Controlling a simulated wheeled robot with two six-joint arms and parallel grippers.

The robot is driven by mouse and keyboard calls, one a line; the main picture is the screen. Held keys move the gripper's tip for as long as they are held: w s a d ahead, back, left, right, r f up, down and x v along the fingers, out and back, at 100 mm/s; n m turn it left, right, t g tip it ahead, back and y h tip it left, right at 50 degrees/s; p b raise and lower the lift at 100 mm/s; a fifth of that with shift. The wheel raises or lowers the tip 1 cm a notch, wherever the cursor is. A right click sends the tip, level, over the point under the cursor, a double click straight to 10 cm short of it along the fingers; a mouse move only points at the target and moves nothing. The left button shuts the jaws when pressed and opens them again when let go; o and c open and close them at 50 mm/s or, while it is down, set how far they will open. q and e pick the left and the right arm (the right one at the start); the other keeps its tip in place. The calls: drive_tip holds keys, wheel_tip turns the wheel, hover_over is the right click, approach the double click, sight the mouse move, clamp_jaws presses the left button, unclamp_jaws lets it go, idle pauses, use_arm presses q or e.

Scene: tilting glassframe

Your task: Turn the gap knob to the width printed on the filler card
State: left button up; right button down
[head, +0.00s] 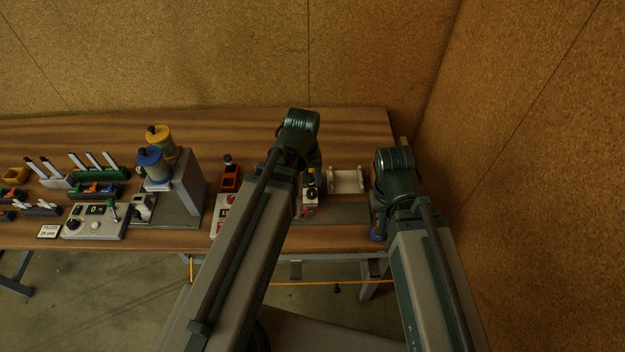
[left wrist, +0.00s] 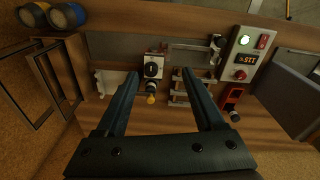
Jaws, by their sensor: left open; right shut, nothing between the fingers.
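The filler card (head: 48,231) is a small white card at the bench's front left. The word FILLER shows on it; the number is too small to read surely. Right of it is a pale control box (head: 95,221) with a small display, a black knob (head: 73,225) and a green-topped lever. A small white block with a black dial (left wrist: 152,68) is near the middle of the left wrist view. I cannot tell which is the gap knob. My left gripper (left wrist: 158,76) is open and empty, its fingers around the dial block in view, apparently above it. My right gripper (head: 378,218) is shut and mostly hidden.
A grey stand with blue and yellow canisters (head: 152,162) rises right of the control box. A red-buttoned panel (left wrist: 247,55) with a lit display and a red device (head: 230,178) are near my left arm. White rails (head: 347,181) lie between my arms. Pen racks crowd the far left.

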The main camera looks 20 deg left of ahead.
use_arm(q)
drive_tip(key=w+n, duration=0.2)
drive_tip(key=n, duration=1.7)
hover_over(312, 191)
drive_tip(key=shift+s+d+r, duration=0.1)
drive_tip(key=shift+s+d, duration=0.15)
drive_tip(key=shift+s, duration=0.2)
drive_tip(key=shift+f, duration=0.2)
drive_tip(key=f+b, duration=1.3)
drive_tip(key=b, duration=0.1)
drive_tip(key=shift+w+a+f, duration=0.2)
drive_tip(key=shift+w+f, duration=0.05)
drive_tip(key=shift+w, duration=0.1)
clamp_jaws()
